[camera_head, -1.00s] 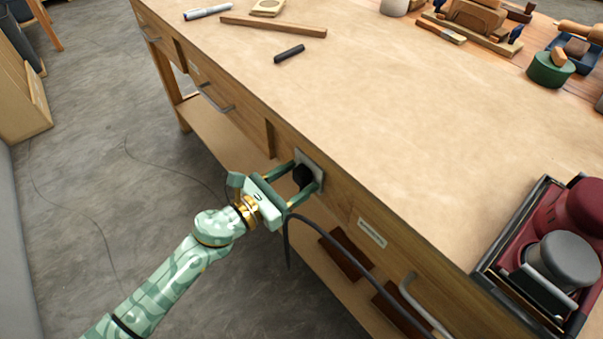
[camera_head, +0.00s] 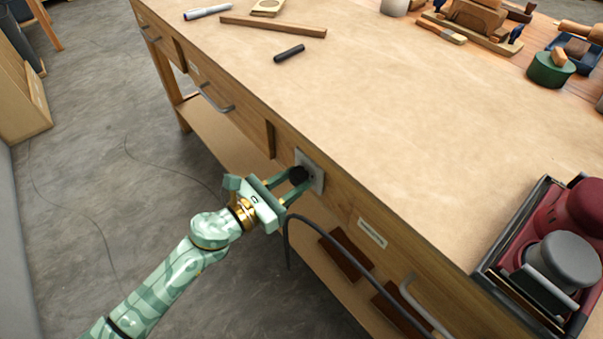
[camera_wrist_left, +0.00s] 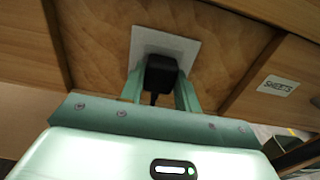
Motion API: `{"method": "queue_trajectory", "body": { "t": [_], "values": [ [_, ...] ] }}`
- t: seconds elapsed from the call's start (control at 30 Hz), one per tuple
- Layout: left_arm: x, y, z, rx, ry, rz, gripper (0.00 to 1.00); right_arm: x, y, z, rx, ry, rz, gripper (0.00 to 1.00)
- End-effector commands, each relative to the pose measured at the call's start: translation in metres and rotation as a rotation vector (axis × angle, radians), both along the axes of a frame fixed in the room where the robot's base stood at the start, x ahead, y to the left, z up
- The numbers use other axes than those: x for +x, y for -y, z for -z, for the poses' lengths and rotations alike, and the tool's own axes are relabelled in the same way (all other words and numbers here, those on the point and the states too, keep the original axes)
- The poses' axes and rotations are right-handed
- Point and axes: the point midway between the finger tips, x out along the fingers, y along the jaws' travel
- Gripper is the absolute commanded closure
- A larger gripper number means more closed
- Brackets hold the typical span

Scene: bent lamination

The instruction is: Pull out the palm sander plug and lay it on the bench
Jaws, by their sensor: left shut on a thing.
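The black palm sander plug (camera_head: 298,174) is between the fingers of my left gripper (camera_head: 291,184), just in front of the light grey socket plate (camera_head: 313,172) on the bench front. In the left wrist view the plug (camera_wrist_left: 161,76) sits between both fingers, against or close to the plate (camera_wrist_left: 168,42). I cannot tell whether its pins are still in the socket. The black cord (camera_head: 345,257) loops below the gripper toward the lower right. The wooden bench top (camera_head: 400,150) is wide and pale. My right gripper is not in view.
A tray (camera_head: 487,262) with the dark red sander (camera_head: 590,208) stands at the bench's right front corner. A black marker (camera_head: 289,53) and a wooden strip (camera_head: 273,27) lie on top. Tools crowd the far right. The middle of the bench top is clear. Drawer handles (camera_head: 216,99) project in front.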

Motion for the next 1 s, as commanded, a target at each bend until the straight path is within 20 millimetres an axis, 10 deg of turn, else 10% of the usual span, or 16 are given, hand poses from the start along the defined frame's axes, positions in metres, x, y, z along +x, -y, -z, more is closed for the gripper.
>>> {"method": "queue_trajectory", "body": {
  "t": [1.0],
  "values": [
    [-0.024,-0.033,0.000,-0.001,-0.001,0.000,1.00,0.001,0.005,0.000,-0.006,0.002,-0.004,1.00]
  ]
}}
